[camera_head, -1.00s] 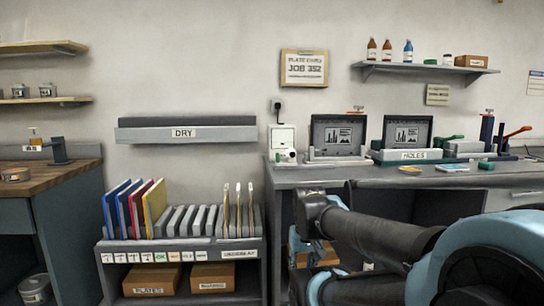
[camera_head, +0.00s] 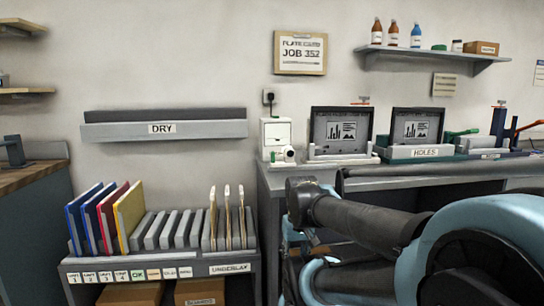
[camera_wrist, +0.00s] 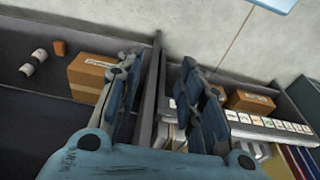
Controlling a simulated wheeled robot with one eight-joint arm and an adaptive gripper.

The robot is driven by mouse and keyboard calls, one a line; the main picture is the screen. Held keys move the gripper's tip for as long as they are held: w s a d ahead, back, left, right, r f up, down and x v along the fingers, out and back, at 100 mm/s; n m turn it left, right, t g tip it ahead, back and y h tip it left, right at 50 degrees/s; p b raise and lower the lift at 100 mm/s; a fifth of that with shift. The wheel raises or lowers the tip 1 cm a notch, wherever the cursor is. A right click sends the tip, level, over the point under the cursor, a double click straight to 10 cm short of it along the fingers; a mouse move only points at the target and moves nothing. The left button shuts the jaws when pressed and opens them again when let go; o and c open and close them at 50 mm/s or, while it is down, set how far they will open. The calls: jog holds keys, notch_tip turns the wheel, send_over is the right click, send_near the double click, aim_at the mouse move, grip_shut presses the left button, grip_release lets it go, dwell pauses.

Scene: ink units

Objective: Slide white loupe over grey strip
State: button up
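A small white round piece (camera_head: 289,154), which may be the white loupe, sits on the grey bench (camera_head: 350,178) by a white wall box in the head view. It is too small to tell for sure. I cannot make out the grey strip with certainty. My gripper (camera_wrist: 160,75) shows in the wrist view with its two dark blue fingers spread apart and nothing between them. It hangs before a shelf divider, away from the bench top. In the head view my folded arm hides part of the bench front, and the fingertips are not clear.
Framed dark screens (camera_head: 340,132) stand on the bench with a HOLES block (camera_head: 425,152). A grey DRY ledge (camera_head: 200,130) is on the wall. A low rack (camera_head: 160,268) holds coloured folders and grey plates. Cardboard boxes (camera_wrist: 90,75) are on shelves near my gripper.

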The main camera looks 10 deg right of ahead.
notch_tip(320, 180, up, 38)
jog(key=t, duration=0.2)
send_over(273, 152)
jog(key=s, duration=0.5)
jog(key=x, duration=1.6)
jog(key=shift+f, duration=0.3)
grip_shut()
